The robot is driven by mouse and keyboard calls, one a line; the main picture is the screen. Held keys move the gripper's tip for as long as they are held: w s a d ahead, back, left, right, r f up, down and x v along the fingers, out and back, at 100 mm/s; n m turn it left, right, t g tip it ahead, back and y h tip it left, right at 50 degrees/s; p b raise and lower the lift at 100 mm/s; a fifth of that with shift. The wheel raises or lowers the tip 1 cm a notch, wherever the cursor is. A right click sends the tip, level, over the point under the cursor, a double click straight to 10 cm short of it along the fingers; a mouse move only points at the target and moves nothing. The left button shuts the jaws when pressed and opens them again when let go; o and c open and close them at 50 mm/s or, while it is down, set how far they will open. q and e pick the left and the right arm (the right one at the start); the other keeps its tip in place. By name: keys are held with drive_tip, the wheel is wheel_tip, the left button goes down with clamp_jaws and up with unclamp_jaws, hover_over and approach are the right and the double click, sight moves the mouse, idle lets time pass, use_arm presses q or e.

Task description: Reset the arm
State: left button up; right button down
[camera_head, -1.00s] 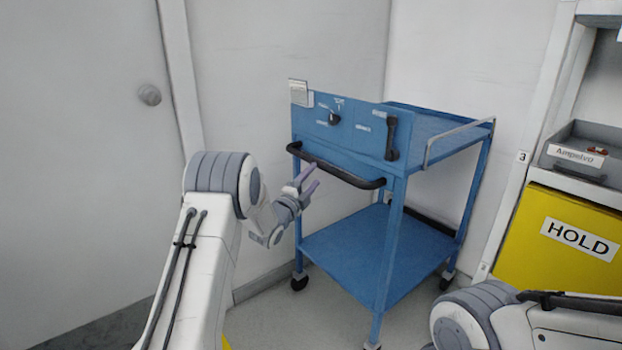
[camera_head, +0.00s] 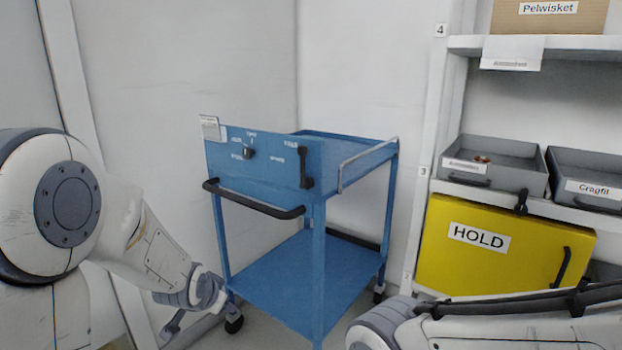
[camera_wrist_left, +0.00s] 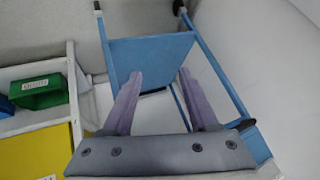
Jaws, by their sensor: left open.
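My left arm comes in large from the left in the head view, bent down. Its gripper (camera_head: 172,327) hangs low at the left of the blue cart (camera_head: 262,307). In the left wrist view my left gripper (camera_wrist_left: 158,78) has its two purple fingers spread apart, with nothing between them. The cart's blue shelf (camera_wrist_left: 155,55) appears beyond the fingertips, apart from them. My right arm (camera_head: 480,320) lies across the lower right of the head view. Its gripper is out of the frame.
The cart has a black front handle (camera_head: 253,203) and a panel with a dark knob (camera_head: 248,153). A shelf unit at right holds grey bins (camera_head: 500,160) above a yellow HOLD panel (camera_head: 500,245). A green bin (camera_wrist_left: 42,92) shows in the wrist view.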

use_arm(q)
drive_tip(key=s+d+f+n+g, duration=0.25)
drive_tip(key=s+n+g, duration=0.25)
drive_tip(key=s, duration=1.1)
drive_tip(key=s+d+r+m+g, duration=0.1)
drive_tip(key=s+d+r+m, duration=0.1)
drive_tip(key=s+d, duration=0.3)
drive_tip(key=s+d+r+m+g+h, duration=0.1)
drive_tip(key=s+d+r+m, duration=0.1)
drive_tip(key=s+d+m, duration=0.15)
drive_tip(key=s+d+r+m+g, duration=0.1)
drive_tip(key=s+d+r+m, duration=0.1)
drive_tip(key=s+d, duration=0.35)
wheel_tip(320, 180, up, 31)
drive_tip(key=p, duration=3.1)
drive_tip(key=shift+s+a+f, duration=0.15)
drive_tip(key=shift+s+a, duration=0.05)
drive_tip(key=shift+a, duration=0.1)
